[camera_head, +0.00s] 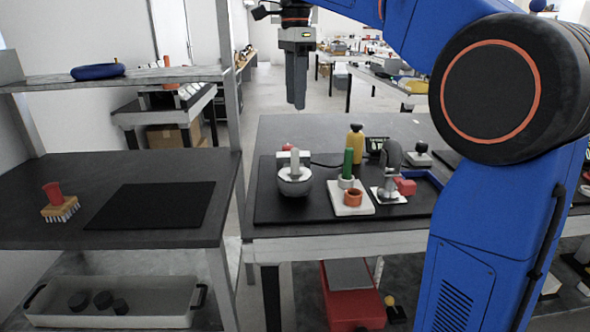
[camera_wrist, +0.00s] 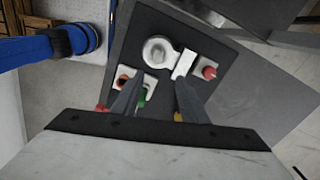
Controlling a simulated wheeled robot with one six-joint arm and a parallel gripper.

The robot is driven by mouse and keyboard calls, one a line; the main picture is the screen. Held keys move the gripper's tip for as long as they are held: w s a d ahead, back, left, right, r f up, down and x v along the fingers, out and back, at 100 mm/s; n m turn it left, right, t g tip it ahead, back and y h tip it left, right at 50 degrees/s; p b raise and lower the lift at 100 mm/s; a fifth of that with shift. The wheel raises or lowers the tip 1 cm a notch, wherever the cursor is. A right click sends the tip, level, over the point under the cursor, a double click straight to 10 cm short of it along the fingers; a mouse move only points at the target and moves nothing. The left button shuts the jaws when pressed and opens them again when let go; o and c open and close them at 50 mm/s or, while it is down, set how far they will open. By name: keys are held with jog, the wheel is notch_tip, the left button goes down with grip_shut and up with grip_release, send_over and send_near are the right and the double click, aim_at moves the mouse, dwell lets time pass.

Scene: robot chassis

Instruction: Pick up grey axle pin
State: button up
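A pale grey upright piece (camera_head: 295,162), which looks like the grey axle pin, shows at a round grey bowl-shaped part (camera_head: 294,186) on the dark mat. In the wrist view the round part (camera_wrist: 153,59) lies beside a light grey bar (camera_wrist: 184,65). I cannot tell whether the pin stands in the round part or behind it. My gripper (camera_head: 296,105) hangs above the table, pointing down, well clear of the parts. In the wrist view its two fingers (camera_wrist: 160,78) are apart with nothing between them.
A pale plate (camera_head: 341,209) holds a green pin (camera_head: 348,161) and an orange ring (camera_head: 353,197). A yellow bottle (camera_head: 356,143), a grey upright part (camera_head: 391,160) and a red block (camera_head: 405,187) stand nearby. A brush (camera_head: 60,208) lies on the left table.

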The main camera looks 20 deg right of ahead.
aim_at(296, 149)
notch_tip(296, 149, down, 11)
jog(key=shift+f, duration=0.2)
jog(key=shift+s+f, duration=0.15)
jog(key=shift+f, duration=1.2)
jog(key=shift+s+f, duration=0.1)
jog(key=shift+f, duration=1.25)
grip_shut()
